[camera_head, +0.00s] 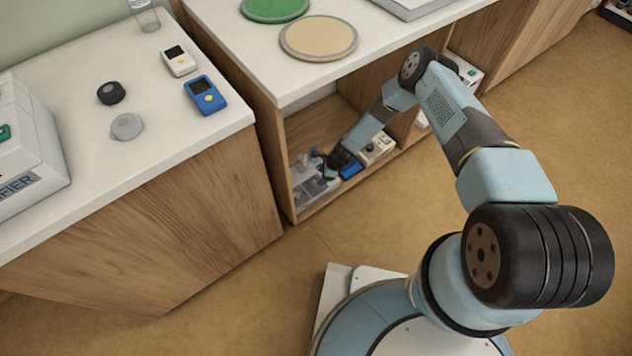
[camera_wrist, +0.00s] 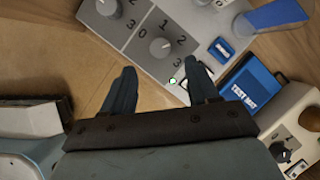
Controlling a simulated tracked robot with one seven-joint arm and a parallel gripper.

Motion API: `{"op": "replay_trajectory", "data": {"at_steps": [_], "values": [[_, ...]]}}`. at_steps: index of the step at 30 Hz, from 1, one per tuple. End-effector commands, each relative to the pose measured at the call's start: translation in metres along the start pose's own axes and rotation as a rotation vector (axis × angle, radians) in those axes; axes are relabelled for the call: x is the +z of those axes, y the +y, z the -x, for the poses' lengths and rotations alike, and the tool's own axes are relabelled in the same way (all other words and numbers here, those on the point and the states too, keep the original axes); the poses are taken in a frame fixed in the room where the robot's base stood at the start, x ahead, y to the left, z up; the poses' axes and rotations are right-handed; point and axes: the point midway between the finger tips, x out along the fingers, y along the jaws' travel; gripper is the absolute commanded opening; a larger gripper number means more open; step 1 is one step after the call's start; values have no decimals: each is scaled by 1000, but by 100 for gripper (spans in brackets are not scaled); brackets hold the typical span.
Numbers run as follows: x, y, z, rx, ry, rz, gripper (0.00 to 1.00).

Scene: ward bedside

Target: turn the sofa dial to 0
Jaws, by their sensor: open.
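A light grey panel (camera_head: 314,188) with dials lies in the open lower shelf of the cabinet. In the wrist view the panel (camera_wrist: 178,70) shows a grey dial (camera_wrist: 160,47) with numbers from 0 to 3 around it, and a second dial (camera_wrist: 107,7) at the upper left. No name label is readable, so I cannot tell which is the sofa dial. The pointer setting is too small to read surely. My gripper (camera_wrist: 160,68) is open, with the nearer dial just beyond the gap between its fingertips; contact is not visible. In the head view my gripper (camera_head: 328,170) is over the panel, partly hidden.
A blue box marked TEST MAT (camera_wrist: 255,87) and a cream device with a black knob (camera_wrist: 285,145) sit right of the panel. Cabinet walls (camera_head: 280,150) and the worktop (camera_head: 240,45) enclose the shelf. Floor (camera_head: 250,290) in front is clear.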

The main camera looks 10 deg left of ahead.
Motion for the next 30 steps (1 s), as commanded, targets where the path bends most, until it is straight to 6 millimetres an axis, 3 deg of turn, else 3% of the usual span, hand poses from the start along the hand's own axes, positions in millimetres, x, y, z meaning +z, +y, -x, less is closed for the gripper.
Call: {"op": "replay_trajectory", "data": {"at_steps": [6, 15, 27, 30], "values": [[1, 1, -37, 1, 0, 1, 59], [1, 1, -69, 1, 0, 1, 59], [1, 0, -74, 0, 0, 1, 59], [1, 0, -74, 0, 0, 0, 52]]}}
